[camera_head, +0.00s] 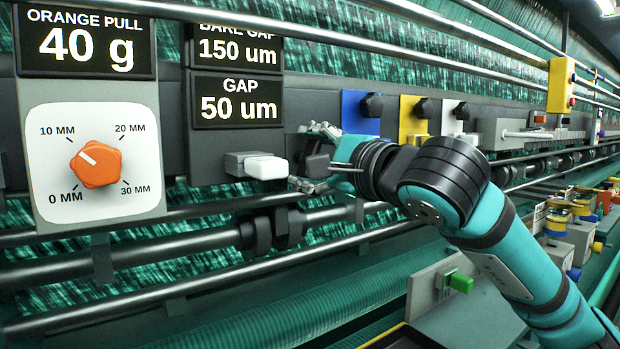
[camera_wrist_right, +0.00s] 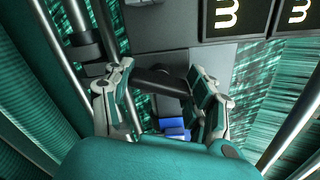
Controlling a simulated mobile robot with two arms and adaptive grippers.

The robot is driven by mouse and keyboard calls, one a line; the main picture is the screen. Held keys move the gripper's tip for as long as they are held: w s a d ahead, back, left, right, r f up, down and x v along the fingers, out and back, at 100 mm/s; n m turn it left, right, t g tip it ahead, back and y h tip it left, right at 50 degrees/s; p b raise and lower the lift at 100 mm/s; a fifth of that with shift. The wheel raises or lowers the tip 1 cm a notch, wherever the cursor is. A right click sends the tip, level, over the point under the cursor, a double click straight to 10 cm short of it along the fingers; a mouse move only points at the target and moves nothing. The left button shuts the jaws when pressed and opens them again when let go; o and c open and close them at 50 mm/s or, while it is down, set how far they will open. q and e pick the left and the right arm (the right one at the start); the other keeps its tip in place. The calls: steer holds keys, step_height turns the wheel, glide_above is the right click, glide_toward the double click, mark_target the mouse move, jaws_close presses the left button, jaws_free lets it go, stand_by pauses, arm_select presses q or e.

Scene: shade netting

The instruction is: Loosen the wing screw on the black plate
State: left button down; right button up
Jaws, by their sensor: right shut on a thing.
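My right gripper (camera_head: 307,158) reaches in from the right to the grey panel. It is shut on a dark wing screw (camera_head: 316,166), with one finger above and one below it. In the right wrist view, the fingers (camera_wrist_right: 159,76) sit on either side of the dark wing screw (camera_wrist_right: 160,80), which spans between them. The black plate behind it is mostly hidden by the gripper, and I cannot tell its edges from the dark panel. My left gripper is not in view.
Right of my gripper, blue (camera_head: 359,123), yellow (camera_head: 409,128) and white (camera_head: 450,118) plates carry black screws. To the left are a white block (camera_head: 266,167), an orange dial (camera_head: 96,164) and a gap display (camera_head: 237,101) reading 50 um. Horizontal rails run below.

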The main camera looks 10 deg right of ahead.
steer(key=n+b, duration=0.1)
steer(key=n, duration=0.1)
steer(key=shift+f+n, duration=0.15)
steer(key=shift+n, duration=0.25)
steer(key=shift+n+b, duration=0.9)
steer(key=shift+n, duration=0.6)
steer(key=o, duration=1.2)
steer(key=shift+a, duration=0.1)
steer(key=shift+s, duration=0.1)
